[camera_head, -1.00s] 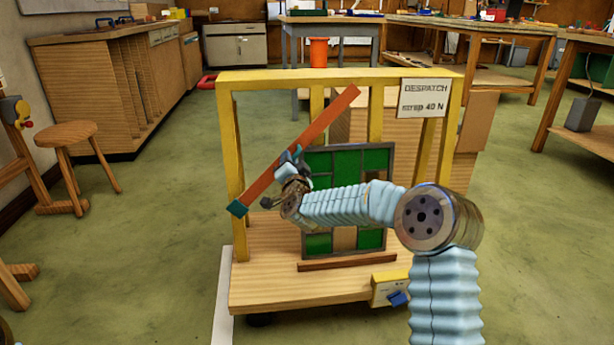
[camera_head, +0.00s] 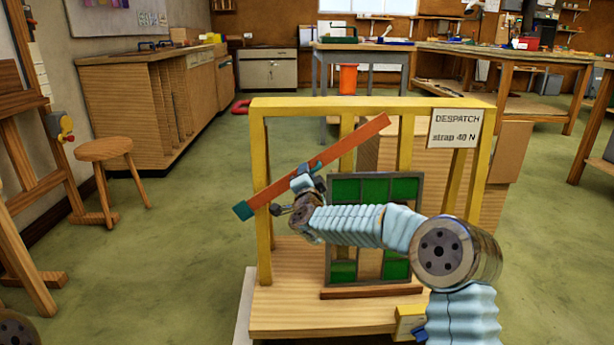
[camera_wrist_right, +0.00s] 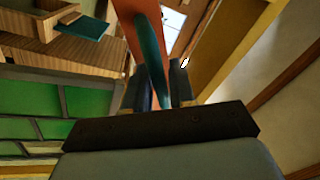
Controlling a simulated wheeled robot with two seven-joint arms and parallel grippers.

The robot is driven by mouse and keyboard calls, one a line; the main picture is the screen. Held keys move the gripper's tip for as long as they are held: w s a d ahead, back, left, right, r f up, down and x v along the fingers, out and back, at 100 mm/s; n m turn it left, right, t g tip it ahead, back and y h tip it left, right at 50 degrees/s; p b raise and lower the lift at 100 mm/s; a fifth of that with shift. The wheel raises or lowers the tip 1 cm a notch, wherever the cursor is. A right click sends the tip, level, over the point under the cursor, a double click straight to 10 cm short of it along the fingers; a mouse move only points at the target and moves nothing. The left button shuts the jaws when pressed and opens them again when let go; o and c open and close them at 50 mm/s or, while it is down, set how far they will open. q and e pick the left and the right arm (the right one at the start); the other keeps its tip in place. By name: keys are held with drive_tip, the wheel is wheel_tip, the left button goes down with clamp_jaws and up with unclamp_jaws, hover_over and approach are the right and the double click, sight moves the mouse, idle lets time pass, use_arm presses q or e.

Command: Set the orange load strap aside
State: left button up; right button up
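The orange load strap (camera_head: 345,151) is a stiff orange bar with a teal end block (camera_head: 243,210). It slants up to the right across the front left of the yellow frame. My right gripper (camera_head: 307,178) is at the strap's lower middle. In the right wrist view the strap (camera_wrist_right: 136,30) passes up between the fingers of my right gripper (camera_wrist_right: 160,85), with a teal strip (camera_wrist_right: 150,50) on it. The fingers appear closed around it. My left gripper is not in view.
A green leaded panel (camera_head: 375,189) stands on the wooden trolley deck (camera_head: 290,318) inside the yellow frame (camera_head: 262,230), behind my right arm. A sign (camera_head: 456,129) reads "DESPATCH strap 40 N". A stool (camera_head: 104,150) stands at left. Green floor is clear between stool and trolley.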

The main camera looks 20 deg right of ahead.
drive_tip(key=v, duration=1.3)
drive_tip(key=shift+s, duration=0.35)
drive_tip(key=shift+a, duration=0.1)
